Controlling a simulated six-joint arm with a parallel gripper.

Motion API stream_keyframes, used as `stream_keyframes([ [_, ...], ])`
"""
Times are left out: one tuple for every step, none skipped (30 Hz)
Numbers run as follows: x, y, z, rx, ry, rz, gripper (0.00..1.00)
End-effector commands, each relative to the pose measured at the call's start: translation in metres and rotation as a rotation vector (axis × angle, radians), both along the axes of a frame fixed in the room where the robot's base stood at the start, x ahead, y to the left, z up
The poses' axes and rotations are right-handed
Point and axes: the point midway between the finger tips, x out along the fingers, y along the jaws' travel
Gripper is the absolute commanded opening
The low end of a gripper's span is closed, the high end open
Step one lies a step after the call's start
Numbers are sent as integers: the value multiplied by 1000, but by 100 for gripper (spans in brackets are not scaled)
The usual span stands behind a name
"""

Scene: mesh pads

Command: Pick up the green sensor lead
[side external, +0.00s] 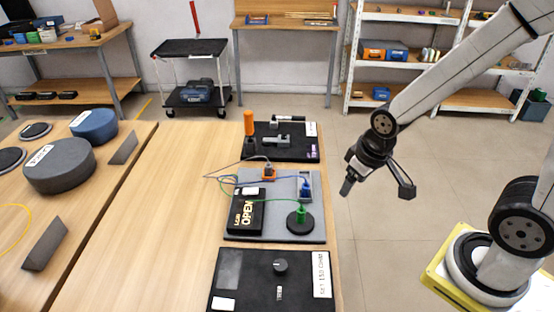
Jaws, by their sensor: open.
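The green sensor lead (300,214) has its green plug upright on a round black base (299,224) at the right of the middle grey pad (285,233). Its thin green cable runs up and left from the plug. A blue plug (305,188) sits in a grey block just behind it, and an orange plug (268,172) stands further back left. A black box (246,215) labelled OPEN lies to the left of the green plug. My gripper (377,190) is open and empty, in the air to the right of the pad and clear of the lead.
A black panel (240,285) with a knob lies in front, and a black pad (262,151) with an orange-handled tool and a clamp lies behind. The wooden table (165,210) is bare to the left. Dark round pads (60,165) stand at the far left.

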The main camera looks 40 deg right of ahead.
Motion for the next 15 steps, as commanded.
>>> stream_keyframes([
  [1, 0, 0, 1, 1, -4, 77],
  [2, 0, 0, 2, 2, -9, 77],
  [3, 0, -1, 4, 4, -17, 77],
  [4, 0, -1, 6, 6, -24, 77],
  [6, 1, -2, 9, 10, -36, 77],
  [8, 1, -4, 13, 15, -54, 77],
  [11, 1, -4, 17, 18, -71, 77],
  [14, 2, -6, 21, 23, -90, 77],
  [18, 2, -8, 28, 30, -119, 77],
  [22, 3, -10, 33, 36, -144, 77],
  [26, 3, -12, 38, 42, -171, 77],
  [31, 4, -15, 46, 51, -210, 77],
  [36, 4, -17, 52, 59, -242, 77],
  [40, 5, -20, 58, 67, -274, 77],
  [46, 6, -24, 65, 77, -321, 77],
])
